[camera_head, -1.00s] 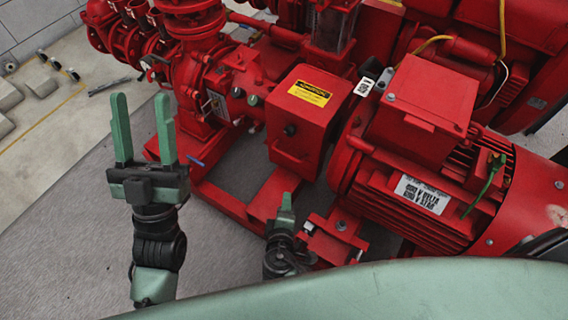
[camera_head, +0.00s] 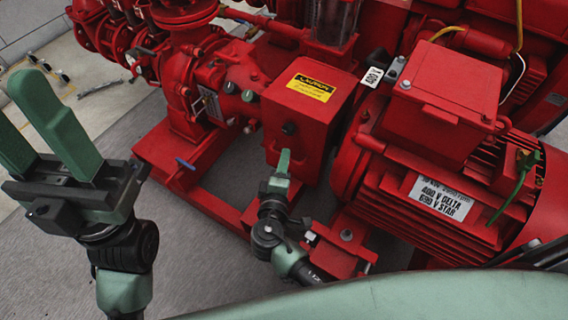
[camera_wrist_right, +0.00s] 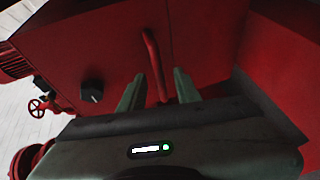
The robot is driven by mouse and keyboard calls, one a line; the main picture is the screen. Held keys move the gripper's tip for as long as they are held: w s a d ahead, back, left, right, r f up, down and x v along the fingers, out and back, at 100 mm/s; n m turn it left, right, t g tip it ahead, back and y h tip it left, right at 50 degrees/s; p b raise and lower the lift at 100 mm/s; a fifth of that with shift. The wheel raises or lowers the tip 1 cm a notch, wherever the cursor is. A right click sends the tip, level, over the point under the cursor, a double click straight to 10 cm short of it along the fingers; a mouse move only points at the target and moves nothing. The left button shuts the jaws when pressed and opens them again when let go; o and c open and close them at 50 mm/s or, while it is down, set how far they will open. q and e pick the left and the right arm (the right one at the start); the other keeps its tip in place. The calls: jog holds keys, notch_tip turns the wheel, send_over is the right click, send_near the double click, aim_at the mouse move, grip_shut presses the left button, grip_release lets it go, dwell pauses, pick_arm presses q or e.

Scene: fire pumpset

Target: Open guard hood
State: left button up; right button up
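The guard hood (camera_head: 310,110) is a red box with a yellow caution label, between the pump and the motor. It looks closed. In the right wrist view its red face (camera_wrist_right: 100,60) fills the middle, with a black knob (camera_wrist_right: 92,91) and a thin red bar handle (camera_wrist_right: 154,65). My right gripper (camera_head: 284,158) is at the hood's lower front. In the wrist view its two fingers (camera_wrist_right: 158,88) stand apart, with the lower end of the handle between them; contact cannot be told. My left gripper (camera_head: 28,125) is open and empty at the far left, away from the hood.
The red motor (camera_head: 440,170) with its terminal box stands right of the hood. The pump (camera_head: 195,85) and pipework are to the left. A red base frame (camera_head: 195,185) runs below.

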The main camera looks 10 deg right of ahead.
jog(key=shift+c, duration=0.3)
grip_shut()
dwell(1.2)
